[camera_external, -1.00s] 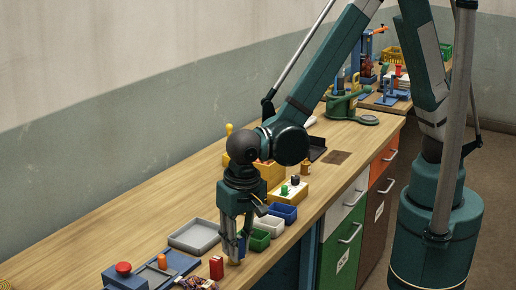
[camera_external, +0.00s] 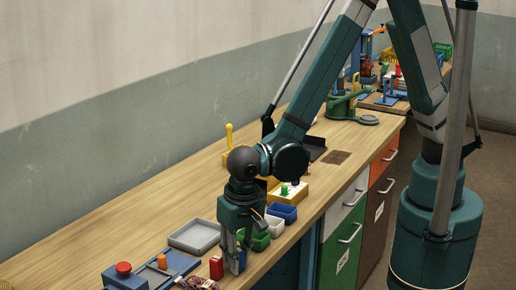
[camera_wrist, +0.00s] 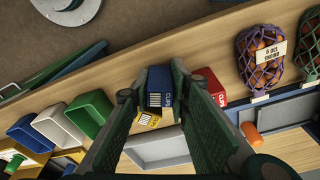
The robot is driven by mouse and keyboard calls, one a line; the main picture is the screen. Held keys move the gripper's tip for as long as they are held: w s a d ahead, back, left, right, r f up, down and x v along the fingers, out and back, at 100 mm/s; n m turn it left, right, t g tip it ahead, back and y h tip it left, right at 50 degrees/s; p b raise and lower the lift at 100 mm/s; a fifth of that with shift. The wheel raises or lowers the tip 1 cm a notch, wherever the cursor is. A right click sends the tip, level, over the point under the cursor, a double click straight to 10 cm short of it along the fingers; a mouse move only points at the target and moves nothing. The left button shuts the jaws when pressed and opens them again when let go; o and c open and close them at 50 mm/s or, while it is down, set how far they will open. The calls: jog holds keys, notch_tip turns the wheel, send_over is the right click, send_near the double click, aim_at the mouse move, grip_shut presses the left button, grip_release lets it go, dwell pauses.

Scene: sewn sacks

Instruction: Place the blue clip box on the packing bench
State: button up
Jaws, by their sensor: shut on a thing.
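The blue clip box (camera_wrist: 160,88), with a white label and "CLIPS" lettering, is between the two fingers of my gripper (camera_wrist: 160,100) in the wrist view. My gripper (camera_external: 235,262) is shut on it and points down at the near edge of the wooden bench (camera_external: 130,225). In the external view the fingers mostly hide the box; only a strip of blue (camera_external: 242,259) shows. I cannot tell whether its underside touches the bench.
A red box (camera_wrist: 208,85) stands close beside the fingers. Green (camera_external: 261,241), white and blue bins stand to the right, a grey tray (camera_external: 194,236) behind. Net sacks (camera_wrist: 262,58) are near. The bench's back left is clear.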

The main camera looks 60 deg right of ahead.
aim_at(241, 253)
jog(key=shift+f, duration=0.2)
jog(key=o, duration=0.6)
jog(key=shift+c, duration=0.2)
jog(key=shift+r, duration=0.25)
notch_tip(241, 253, up, 12)
jog(key=s, duration=0.1)
jog(key=shift+s+a+p, duration=0.2)
jog(key=shift+a+p, duration=0.1)
jog(key=shift+p, duration=0.05)
jog(key=shift+w+d, duration=0.1)
dwell(0.4)
